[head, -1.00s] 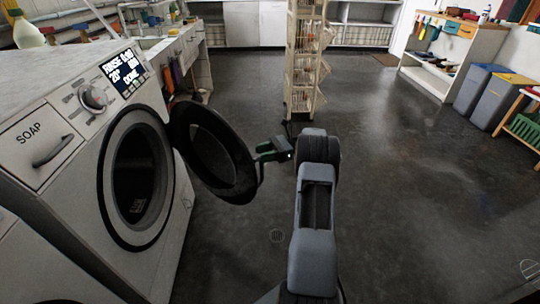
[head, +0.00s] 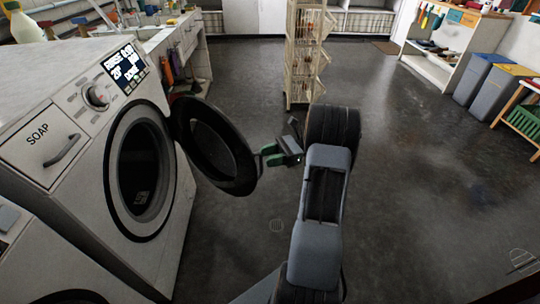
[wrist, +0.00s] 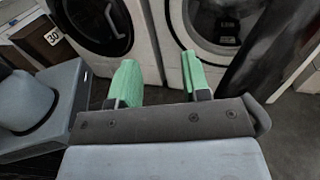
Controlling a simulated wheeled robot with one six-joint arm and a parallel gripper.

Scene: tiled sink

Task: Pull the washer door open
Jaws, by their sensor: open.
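The white washer (head: 85,185) stands at the left in the head view, with a round dark opening in its front. Its round dark door (head: 240,170) stands swung well out from the front, on the right side of the opening. My gripper (head: 268,155) is at the door's outer right edge, with green fingertips close to the rim; I cannot tell if they touch it. In the wrist view my gripper (wrist: 160,78) has its two green fingers spread, with nothing seen between them. The washer front (wrist: 180,45) shows beyond them, and a dark surface, probably the door, crosses the right side.
A second machine (head: 25,255) is at the lower left. A tall wire rack (head: 303,55) stands beyond my gripper. The sink counter (head: 165,40) is behind the washer. Bins (head: 495,90) and a bench are at far right. The floor right of my arm is clear.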

